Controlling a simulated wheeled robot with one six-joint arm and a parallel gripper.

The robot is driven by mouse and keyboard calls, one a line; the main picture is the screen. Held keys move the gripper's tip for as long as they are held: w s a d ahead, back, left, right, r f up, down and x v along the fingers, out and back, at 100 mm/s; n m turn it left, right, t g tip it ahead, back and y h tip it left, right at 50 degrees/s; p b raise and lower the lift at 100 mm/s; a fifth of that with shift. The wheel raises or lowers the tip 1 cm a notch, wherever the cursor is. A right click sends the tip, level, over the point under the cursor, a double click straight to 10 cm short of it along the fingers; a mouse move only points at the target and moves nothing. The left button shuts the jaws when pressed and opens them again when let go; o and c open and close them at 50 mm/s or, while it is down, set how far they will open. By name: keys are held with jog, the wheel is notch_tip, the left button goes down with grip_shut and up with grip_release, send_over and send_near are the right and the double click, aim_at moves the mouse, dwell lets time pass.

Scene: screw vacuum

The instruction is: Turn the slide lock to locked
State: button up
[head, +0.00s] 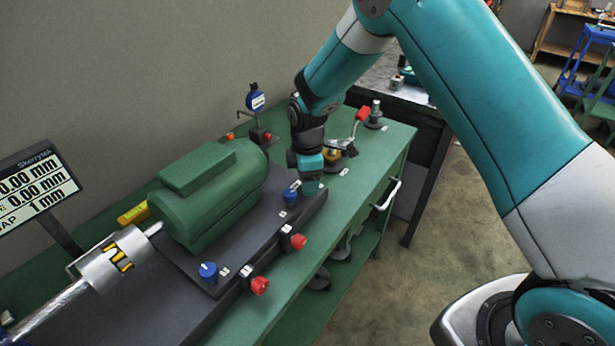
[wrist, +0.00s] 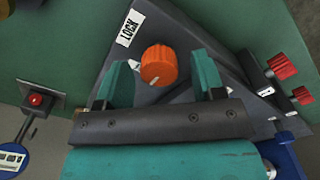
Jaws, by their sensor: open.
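The slide lock is an orange ribbed knob (wrist: 159,66) on a dark plate, seen in the wrist view. A white pointer mark on it faces the lower edge of the picture. A white LOCK label (wrist: 130,28) lies up and left of the knob. My gripper (wrist: 161,75) is open, with one teal finger on each side of the knob. Whether either finger touches it I cannot tell. In the head view my gripper (head: 308,182) is low over the far end of the dark base plate; the orange knob is hidden there.
A green motor (head: 210,190) stands left of my gripper. Blue knobs (head: 208,270) and red knobs (head: 298,242) line the plate's near side. A dial gauge (head: 255,101) stands behind. A yellow-based fixture with a red-tipped lever (head: 362,114) is close on the right.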

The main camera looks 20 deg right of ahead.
jog(key=shift+c, duration=0.3)
jog(key=c, duration=0.9)
jog(key=shift+m, duration=0.3)
jog(key=m, duration=0.3)
jog(key=shift+m, duration=0.3)
jog(key=m, duration=0.4)
jog(key=shift+m, duration=0.3)
jog(key=m, duration=0.4)
jog(key=shift+w+d, duration=0.1)
jog(key=m, duration=0.5)
jog(key=shift+r, duration=0.1)
